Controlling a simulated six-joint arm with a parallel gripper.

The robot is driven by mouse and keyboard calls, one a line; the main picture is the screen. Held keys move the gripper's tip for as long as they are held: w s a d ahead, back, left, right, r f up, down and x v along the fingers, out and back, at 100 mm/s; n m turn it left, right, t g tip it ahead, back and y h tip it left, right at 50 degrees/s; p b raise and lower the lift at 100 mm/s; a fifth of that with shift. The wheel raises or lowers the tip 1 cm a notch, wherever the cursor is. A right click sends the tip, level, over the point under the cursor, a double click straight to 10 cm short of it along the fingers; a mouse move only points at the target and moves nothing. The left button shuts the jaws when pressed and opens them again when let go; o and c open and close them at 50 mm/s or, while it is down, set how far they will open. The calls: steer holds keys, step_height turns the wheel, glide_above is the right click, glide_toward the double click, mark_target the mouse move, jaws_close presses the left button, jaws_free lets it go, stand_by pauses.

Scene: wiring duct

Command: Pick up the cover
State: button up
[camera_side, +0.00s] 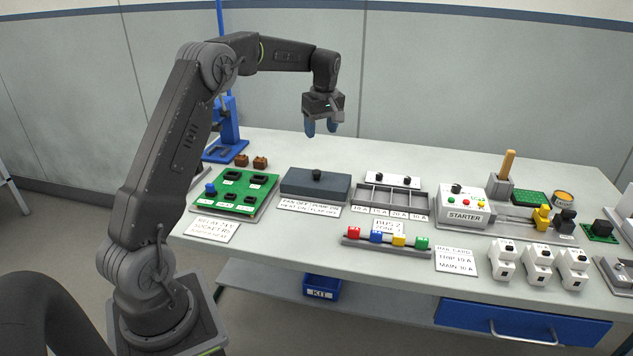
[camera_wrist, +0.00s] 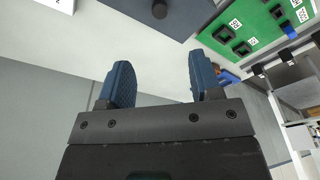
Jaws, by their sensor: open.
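The cover (camera_side: 308,190) looks like a dark blue-grey slab with a black knob (camera_side: 316,174) on top, and it lies on the bench behind a printed label. In the wrist view, part of the cover (camera_wrist: 185,12) and its knob (camera_wrist: 159,10) show at the top edge. What is under the cover is hidden. My gripper (camera_side: 321,127) is above the cover in the side view, with clear air between them. Its blue fingers point down, and in the wrist view the gripper (camera_wrist: 160,82) is open and empty.
A green relay board (camera_side: 236,190) lies left of the cover, with two brown blocks (camera_side: 251,161) behind it. A divided tray (camera_side: 391,198) is close on the right. Coloured blocks on a rail (camera_side: 386,241) stand in front. The bench behind the cover is clear.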

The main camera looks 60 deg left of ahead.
mark_target(317, 171)
steer(key=f, duration=0.4)
steer(key=a+f, duration=0.1)
steer(key=f, duration=0.4)
steer(key=a+f, duration=0.1)
steer(key=f, duration=0.4)
steer(key=shift+w+a+f, duration=0.1)
steer(key=shift+a+f, duration=0.05)
steer(key=shift+a, duration=0.1)
steer(key=shift+c, duration=0.2)
steer(key=c, duration=0.9)
